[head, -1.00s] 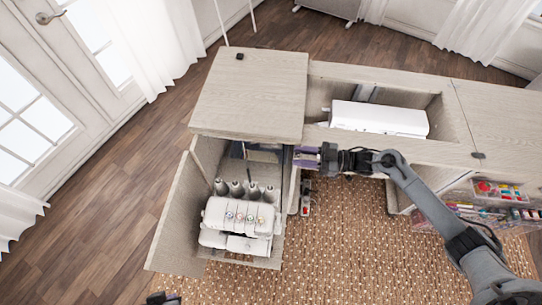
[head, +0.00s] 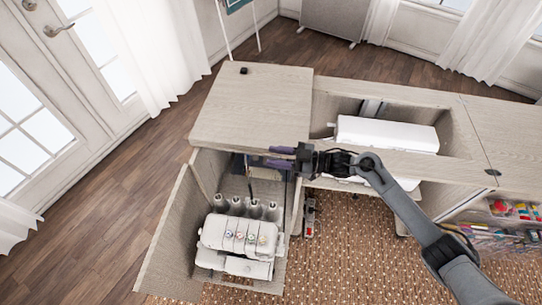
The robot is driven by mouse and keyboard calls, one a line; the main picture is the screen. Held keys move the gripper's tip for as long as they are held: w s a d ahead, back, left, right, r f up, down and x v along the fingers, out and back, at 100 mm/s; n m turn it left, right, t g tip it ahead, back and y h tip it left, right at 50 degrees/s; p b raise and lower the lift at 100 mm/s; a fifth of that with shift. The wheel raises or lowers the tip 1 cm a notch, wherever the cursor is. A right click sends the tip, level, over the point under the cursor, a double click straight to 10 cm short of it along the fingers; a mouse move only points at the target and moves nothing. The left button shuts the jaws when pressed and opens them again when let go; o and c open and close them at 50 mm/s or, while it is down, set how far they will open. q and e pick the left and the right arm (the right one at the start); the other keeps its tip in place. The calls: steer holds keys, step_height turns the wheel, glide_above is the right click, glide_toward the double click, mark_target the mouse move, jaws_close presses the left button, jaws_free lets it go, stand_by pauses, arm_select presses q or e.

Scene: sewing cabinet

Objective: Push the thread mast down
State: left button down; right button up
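The white serger (head: 238,236) sits in the open left compartment of the cabinet, with several grey thread spools or cones (head: 237,206) behind it. A thin dark upright rod, which looks like the thread mast (head: 250,182), rises behind the cones. Its top is near the fingers and partly hard to make out. My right gripper (head: 266,157) reaches in from the right, just below the front edge of the cabinet top. Its two purple fingers point left with a gap between them. I cannot tell whether they touch the mast. My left gripper is out of view.
The cabinet top (head: 250,108) overhangs the compartment closely above my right gripper. The compartment's door (head: 167,235) stands open at the left. A white machine (head: 386,134) lies in the well to the right.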

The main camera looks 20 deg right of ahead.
steer(key=shift+x, duration=0.95)
steer(key=shift+c, duration=0.5)
jaws_close()
stand_by(0.3)
